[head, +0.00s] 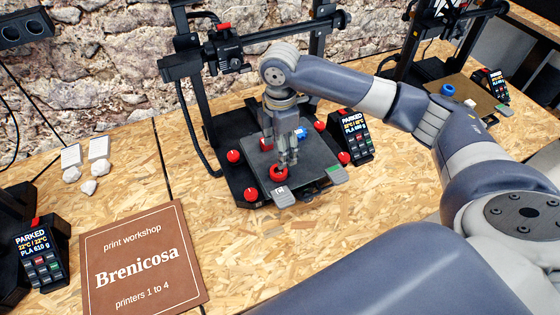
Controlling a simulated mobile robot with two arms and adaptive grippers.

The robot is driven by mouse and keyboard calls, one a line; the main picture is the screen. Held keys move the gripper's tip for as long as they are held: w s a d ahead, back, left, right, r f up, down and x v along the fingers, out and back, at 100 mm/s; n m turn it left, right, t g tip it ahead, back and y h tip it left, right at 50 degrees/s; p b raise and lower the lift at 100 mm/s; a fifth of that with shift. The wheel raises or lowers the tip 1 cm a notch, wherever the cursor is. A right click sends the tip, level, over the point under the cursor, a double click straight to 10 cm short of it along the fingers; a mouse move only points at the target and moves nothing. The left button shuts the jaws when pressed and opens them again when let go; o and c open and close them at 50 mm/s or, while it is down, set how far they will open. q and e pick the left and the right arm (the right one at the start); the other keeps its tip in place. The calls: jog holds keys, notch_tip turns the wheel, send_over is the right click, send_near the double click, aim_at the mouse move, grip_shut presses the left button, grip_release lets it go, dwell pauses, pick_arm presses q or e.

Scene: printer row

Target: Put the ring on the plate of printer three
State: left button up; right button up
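My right gripper (288,162) points down over the dark plate (243,148) of the middle printer. Its fingers are close together; whether they grip anything is unclear. A red ring-like piece (278,173) with a dark centre is at the fingertips, near the plate's front edge; I cannot tell if it is held or touching the plate. A blue piece (301,133) and a red piece (266,144) show behind the fingers, partly hidden. A blue round piece (447,89) sits on the tan plate (455,88) of the printer at the right. I cannot read printer numbers. My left gripper is out of view.
The middle printer's frame (190,90) stands around the plate, with red knobs (250,194) at its corners and a display (351,134) at its right. A brown sign (142,258) lies front left. White pieces (98,148) lie at the left. The wood table's front middle is clear.

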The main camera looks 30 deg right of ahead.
notch_tip(320, 180, up, 4)
jog(key=shift+f, duration=0.15)
jog(key=shift+f, duration=0.1)
dwell(0.5)
